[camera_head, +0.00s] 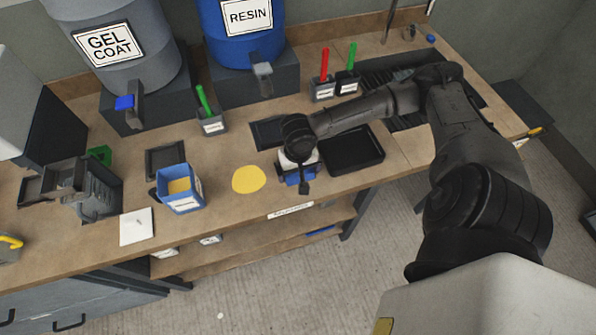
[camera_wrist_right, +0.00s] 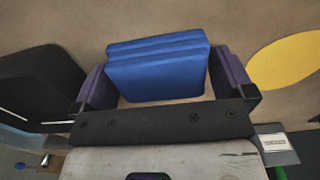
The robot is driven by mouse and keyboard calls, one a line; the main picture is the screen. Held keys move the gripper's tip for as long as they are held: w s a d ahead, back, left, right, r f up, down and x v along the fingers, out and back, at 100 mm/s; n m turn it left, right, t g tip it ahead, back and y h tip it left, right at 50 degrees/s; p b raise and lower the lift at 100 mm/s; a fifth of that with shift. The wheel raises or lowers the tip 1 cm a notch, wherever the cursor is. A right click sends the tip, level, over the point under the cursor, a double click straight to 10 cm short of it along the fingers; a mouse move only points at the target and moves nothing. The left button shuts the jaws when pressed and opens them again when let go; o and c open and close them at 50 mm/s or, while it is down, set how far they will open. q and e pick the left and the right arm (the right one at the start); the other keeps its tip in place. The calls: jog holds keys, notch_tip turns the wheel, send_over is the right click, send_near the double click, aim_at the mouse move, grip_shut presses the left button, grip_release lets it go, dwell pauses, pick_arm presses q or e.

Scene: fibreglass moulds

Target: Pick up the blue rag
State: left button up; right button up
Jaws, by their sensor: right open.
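The blue rag (camera_wrist_right: 158,72) is a folded, layered block of cloth lying on the brown bench. My right gripper (camera_wrist_right: 163,88) is open, with one purple-grey finger on each side of the rag. Small gaps show between the fingers and the cloth. In the head view the right gripper (camera_head: 299,172) is low over the bench's front part and hides most of the rag (camera_head: 290,180). My left gripper is not in view.
A black tray (camera_head: 352,150) sits close to the right of the rag. A yellow disc (camera_head: 249,179) lies to its left, then a blue container (camera_head: 180,190). Brush holders (camera_head: 324,90) and the resin drum (camera_head: 240,35) stand behind. The bench's front edge is near.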

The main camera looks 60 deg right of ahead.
jog(key=c, duration=0.6)
jog(key=shift+r, duration=0.2)
jog(key=shift+r, duration=0.55)
notch_tip(320, 180, up, 3)
jog(key=shift+w+f+p, duration=0.1)
jog(key=shift+f+p, duration=0.1)
jog(key=shift+p, duration=0.45)
jog(key=s+r, duration=0.2)
jog(key=s, duration=0.2)
jog(key=s+d+r+p, duration=0.1)
jog(key=s+r, duration=0.1)
jog(key=s, duration=0.1)
jog(key=s+d+r+p, duration=0.1)
jog(key=s+r, duration=0.2)
jog(key=s, duration=0.1)
jog(key=shift+s+d, duration=0.2)
jog(key=shift+s, duration=0.1)
